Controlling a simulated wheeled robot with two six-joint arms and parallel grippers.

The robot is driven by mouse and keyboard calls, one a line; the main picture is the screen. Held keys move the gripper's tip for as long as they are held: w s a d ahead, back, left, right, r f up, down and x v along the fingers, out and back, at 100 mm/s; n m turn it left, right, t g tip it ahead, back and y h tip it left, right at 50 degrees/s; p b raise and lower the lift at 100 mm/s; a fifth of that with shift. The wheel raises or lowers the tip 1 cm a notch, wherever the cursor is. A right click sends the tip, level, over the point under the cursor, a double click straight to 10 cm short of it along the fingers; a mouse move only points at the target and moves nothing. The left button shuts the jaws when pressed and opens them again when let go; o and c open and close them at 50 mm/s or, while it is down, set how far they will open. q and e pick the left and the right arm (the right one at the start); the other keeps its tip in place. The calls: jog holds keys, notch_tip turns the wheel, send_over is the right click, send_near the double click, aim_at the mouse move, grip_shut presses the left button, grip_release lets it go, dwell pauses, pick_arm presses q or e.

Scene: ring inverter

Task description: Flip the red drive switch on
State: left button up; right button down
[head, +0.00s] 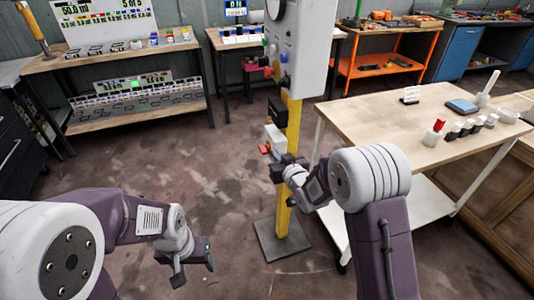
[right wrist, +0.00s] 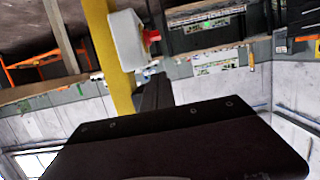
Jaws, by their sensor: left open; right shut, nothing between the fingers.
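A small white box (head: 275,138) is fixed to a yellow post (head: 295,122), with a red switch (head: 265,149) sticking out at its lower left. In the right wrist view the white box (right wrist: 127,40) and its red switch (right wrist: 153,36) also show; the switch's setting is too small to tell. My right gripper (head: 278,170) is shut and empty, just below the white box in the picture and close to the post. Its dark fingers (right wrist: 155,95) show in the right wrist view, apart from the red switch in the picture. My left gripper (head: 192,268) is open and empty, low over the floor.
A large grey cabinet (head: 300,45) tops the post, and a dark box (head: 277,111) sits above the white one. The post stands on a dark base plate (head: 282,238). A wooden table (head: 375,118) with small items is close on the right. Floor (head: 130,165) left of the post is clear.

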jog(key=b, duration=0.1)
send_over(266, 152)
jog(key=s, duration=0.3)
notch_tip(266, 152, down, 2)
jog(key=f, duration=0.1)
jog(key=w+f+b, duration=0.1)
jog(key=f, duration=0.1)
jog(key=shift+f, duration=0.6)
